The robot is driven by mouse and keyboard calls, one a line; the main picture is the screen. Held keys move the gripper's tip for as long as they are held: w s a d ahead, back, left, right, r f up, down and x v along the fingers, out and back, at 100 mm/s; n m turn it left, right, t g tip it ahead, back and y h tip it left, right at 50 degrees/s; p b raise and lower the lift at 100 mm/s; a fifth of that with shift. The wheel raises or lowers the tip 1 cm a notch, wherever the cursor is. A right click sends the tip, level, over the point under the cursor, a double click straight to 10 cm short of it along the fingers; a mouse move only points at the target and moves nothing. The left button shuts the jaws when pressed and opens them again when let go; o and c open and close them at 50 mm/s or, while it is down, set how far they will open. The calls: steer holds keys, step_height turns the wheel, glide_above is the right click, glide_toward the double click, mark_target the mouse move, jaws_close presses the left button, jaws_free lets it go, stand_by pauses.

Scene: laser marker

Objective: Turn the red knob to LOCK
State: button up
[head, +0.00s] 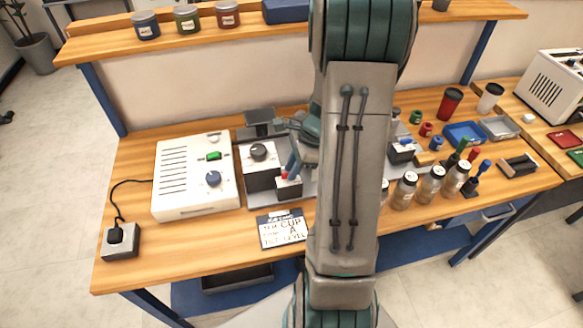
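A small red part (283,177), which looks like the red knob, shows on a low white-and-black block (289,188) in the middle of the workbench, left of my arm. Any LOCK marking or the knob's setting is too small to read. My gripper (291,168) is just above the red part, pointing down, with a blue-grey finger very near it. I cannot tell whether it touches or whether the fingers are open or shut. My arm hides part of the bench behind it.
Left are a black dial (258,151) on its box and a white unit (196,178) with a blue knob. A printed card (283,229) lies in front. Jars (404,190) and small tools stand right of my arm.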

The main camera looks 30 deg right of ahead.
steer(key=shift+a+f, duration=0.15)
steer(key=shift+f, duration=0.1)
jaws_close()
